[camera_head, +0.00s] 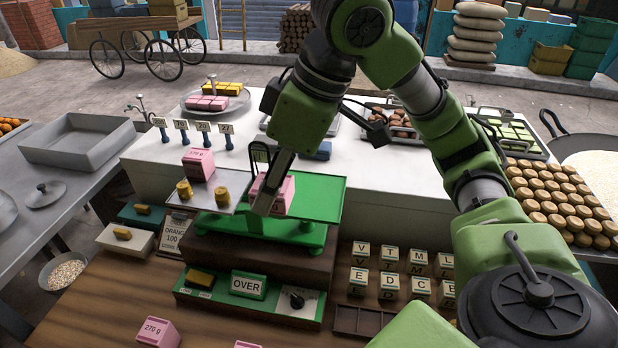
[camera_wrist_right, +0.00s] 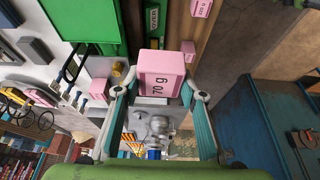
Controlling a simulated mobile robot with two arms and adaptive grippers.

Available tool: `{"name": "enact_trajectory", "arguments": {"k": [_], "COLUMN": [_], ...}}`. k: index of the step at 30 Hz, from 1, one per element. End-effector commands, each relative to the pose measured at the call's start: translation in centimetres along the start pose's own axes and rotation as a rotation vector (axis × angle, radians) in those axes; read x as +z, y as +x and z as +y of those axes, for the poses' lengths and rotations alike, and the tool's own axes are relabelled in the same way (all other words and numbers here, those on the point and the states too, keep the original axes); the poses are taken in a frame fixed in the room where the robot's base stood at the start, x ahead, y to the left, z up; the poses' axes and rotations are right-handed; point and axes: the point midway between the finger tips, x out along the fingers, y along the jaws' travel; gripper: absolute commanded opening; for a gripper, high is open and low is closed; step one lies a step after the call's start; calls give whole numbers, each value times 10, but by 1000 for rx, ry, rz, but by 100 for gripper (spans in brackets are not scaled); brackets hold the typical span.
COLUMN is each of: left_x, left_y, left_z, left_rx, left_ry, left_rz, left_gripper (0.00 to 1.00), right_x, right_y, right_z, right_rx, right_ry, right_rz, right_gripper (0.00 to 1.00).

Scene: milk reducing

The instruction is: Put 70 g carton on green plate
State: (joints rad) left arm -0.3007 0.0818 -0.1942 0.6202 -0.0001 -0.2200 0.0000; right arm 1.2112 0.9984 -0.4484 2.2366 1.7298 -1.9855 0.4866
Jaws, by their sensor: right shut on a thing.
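My right gripper (camera_head: 266,196) is shut on a pink carton (camera_head: 284,196). In the right wrist view the carton (camera_wrist_right: 160,72), marked 70 g, sits between the fingers (camera_wrist_right: 160,98). In the head view it appears at the left part of the green plate (camera_head: 322,198), partly hidden by a finger; I cannot tell whether it touches the plate. The green plate (camera_wrist_right: 80,18) also shows in the wrist view. The grey plate (camera_head: 229,201) left of it bears a pink carton (camera_head: 199,164) and brass weights (camera_head: 184,189). My left gripper is not in view.
A panel reading OVER (camera_head: 248,286) with a knob stands in front of the scale. A 270 g carton (camera_head: 158,331) lies at the front left. Letter blocks (camera_head: 388,281) stand at the right. Numbered blue-based stands (camera_head: 204,139) are behind the scale.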

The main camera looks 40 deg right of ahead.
Motion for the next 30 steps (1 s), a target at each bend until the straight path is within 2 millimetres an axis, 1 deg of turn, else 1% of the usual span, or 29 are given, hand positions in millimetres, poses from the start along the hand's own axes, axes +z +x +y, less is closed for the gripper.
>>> {"name": "enact_trajectory", "arguments": {"k": [1,2,5,8,11,15,18,21,26,30], "left_x": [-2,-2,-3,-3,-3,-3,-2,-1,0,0], "left_y": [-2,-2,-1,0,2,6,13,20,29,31], "left_z": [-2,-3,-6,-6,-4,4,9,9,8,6], "left_rx": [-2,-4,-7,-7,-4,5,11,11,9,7], "left_ry": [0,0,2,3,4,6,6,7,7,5], "left_rz": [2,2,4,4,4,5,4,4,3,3], "left_gripper": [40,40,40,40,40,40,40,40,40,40], "right_x": [2,4,15,27,38,54,65,75,86,89], "right_y": [-4,-3,2,8,14,21,35,47,59,62], "right_z": [3,6,20,39,57,82,92,103,115,120], "right_rx": [-4,-7,-7,-7,-7,-4,-6,-6,-6,-6], "right_ry": [-4,-8,-6,-3,-2,-3,-5,-6,-9,-11], "right_rz": [-2,-3,-7,-8,-8,-9,-8,-9,-5,-2], "right_gripper": [16,16,16,16,16,16,16,16,16,16]}}
